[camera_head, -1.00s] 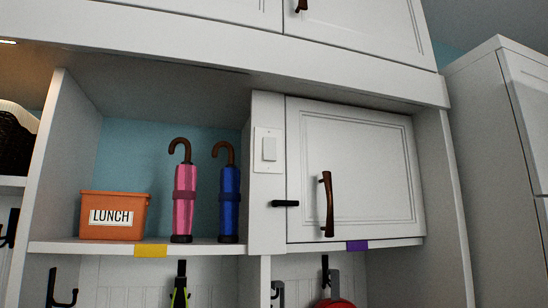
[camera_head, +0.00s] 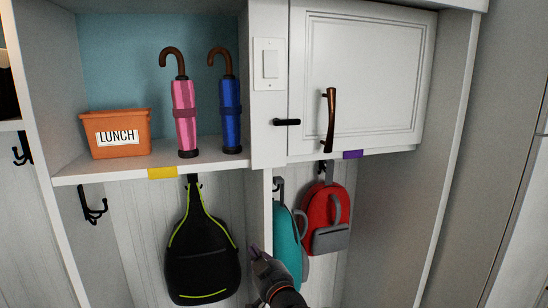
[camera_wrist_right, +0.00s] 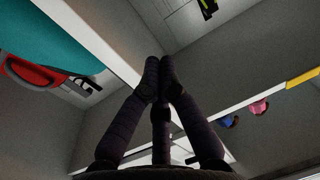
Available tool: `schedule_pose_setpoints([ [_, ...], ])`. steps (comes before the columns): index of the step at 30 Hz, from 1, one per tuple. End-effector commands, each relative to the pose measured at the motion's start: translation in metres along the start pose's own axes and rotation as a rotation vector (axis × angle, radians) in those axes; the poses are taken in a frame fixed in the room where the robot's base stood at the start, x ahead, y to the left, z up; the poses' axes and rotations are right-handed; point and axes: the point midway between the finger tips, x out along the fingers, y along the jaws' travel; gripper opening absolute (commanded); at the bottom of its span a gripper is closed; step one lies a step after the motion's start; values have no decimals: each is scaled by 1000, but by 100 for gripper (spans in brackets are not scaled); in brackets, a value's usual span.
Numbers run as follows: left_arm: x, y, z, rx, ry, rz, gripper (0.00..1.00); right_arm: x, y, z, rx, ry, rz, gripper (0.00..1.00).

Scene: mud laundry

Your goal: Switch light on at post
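A white light switch (camera_head: 270,65) sits on its plate on the upper part of the white post (camera_head: 268,148), between the open cubby and the closed cabinet door. My right gripper (camera_head: 256,254) is at the bottom middle of the head view, well below the switch and apart from it. In the right wrist view its dark fingers (camera_wrist_right: 160,72) come together at the tips, with nothing seen between them. My left gripper is in neither view.
The cabinet door (camera_head: 365,70) has a bronze handle (camera_head: 330,120). An orange lunch bin (camera_head: 117,133), pink umbrella (camera_head: 185,115) and blue umbrella (camera_head: 228,115) stand on the shelf. Black (camera_head: 200,255), teal (camera_head: 288,240) and red (camera_head: 326,215) bags hang below.

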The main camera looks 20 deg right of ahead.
Motion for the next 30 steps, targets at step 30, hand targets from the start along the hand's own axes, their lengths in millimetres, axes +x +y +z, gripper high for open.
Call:
schedule_pose_setpoints([
  [30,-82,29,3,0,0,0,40,-116,25,-378,-56,632,121,0],
])
